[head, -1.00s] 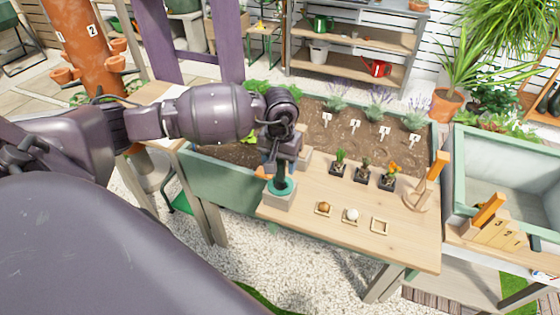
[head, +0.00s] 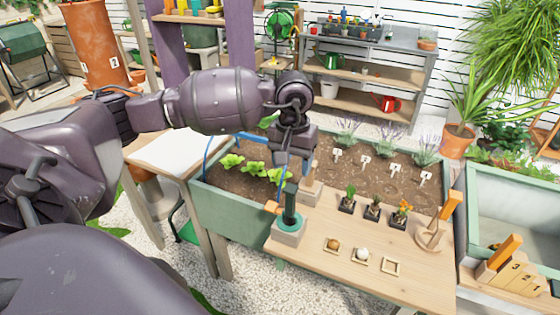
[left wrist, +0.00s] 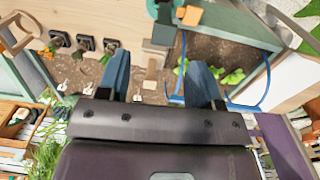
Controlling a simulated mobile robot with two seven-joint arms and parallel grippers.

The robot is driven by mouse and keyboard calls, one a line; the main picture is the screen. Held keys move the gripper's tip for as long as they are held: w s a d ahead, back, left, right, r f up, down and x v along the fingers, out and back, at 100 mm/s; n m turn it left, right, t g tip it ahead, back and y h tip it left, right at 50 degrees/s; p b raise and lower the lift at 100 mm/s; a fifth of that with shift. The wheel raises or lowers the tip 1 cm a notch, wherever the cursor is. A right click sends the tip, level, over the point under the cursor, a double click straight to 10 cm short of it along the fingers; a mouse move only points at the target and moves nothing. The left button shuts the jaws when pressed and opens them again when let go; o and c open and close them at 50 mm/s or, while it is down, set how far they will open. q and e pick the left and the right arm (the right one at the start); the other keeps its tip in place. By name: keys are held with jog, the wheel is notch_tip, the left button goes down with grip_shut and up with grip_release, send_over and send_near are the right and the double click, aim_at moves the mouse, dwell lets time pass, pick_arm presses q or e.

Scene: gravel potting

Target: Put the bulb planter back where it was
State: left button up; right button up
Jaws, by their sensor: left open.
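The bulb planter (head: 291,203), a dark green tube with an orange grip at its side, stands upright in the teal ring of a grey block (head: 288,235). The block is at the left end of the wooden table. My left gripper (head: 291,170) is open and empty, just above and behind the planter. In the left wrist view the blue fingers (left wrist: 162,75) are spread wide with nothing between them. The planter's orange grip (left wrist: 189,15) and the teal ring show at that view's top edge, beyond the fingertips. My right gripper is not in view.
A wooden block (head: 310,190) stands close behind the planter. Several small potted plants (head: 373,208) and small square trays (head: 360,256) are on the table (head: 330,275). A planter bed (head: 228,208) with seedlings and a blue hoop lies behind. An orange-handled wooden piece (head: 437,230) stands right.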

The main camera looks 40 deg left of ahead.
pick_arm(q)
jog(key=s+d+f+n+h, duration=0.3)
jog(key=s+d+n+h, duration=0.1)
jog(key=d+n+h, duration=0.4)
jog(key=s+d+f+n+h, duration=0.2)
jog(key=s+d+n+h, duration=0.2)
jog(key=d+n+h, duration=0.45)
jog(key=a+f+n+t+y, duration=0.2)
jog(key=f+n+t+y, duration=0.3)
jog(key=n, duration=0.7)
jog(key=a+f+n+t+y, duration=0.1)
jog(key=a+n+t+y, duration=0.15)
jog(key=n+t, duration=0.7)
jog(key=a+f+n+t+y, duration=0.3)
jog(key=f+n, duration=0.1)
jog(key=n, duration=1)
jog(key=s+a+f+n+g+y, duration=0.5)
jog(key=s+f+n, duration=0.7)
jog(key=n, duration=0.4)
jog(key=shift+s+f+g+y, duration=0.15)
jog(key=shift+f+g+y, duration=0.35)
jog(key=shift+g+y, duration=0.25)
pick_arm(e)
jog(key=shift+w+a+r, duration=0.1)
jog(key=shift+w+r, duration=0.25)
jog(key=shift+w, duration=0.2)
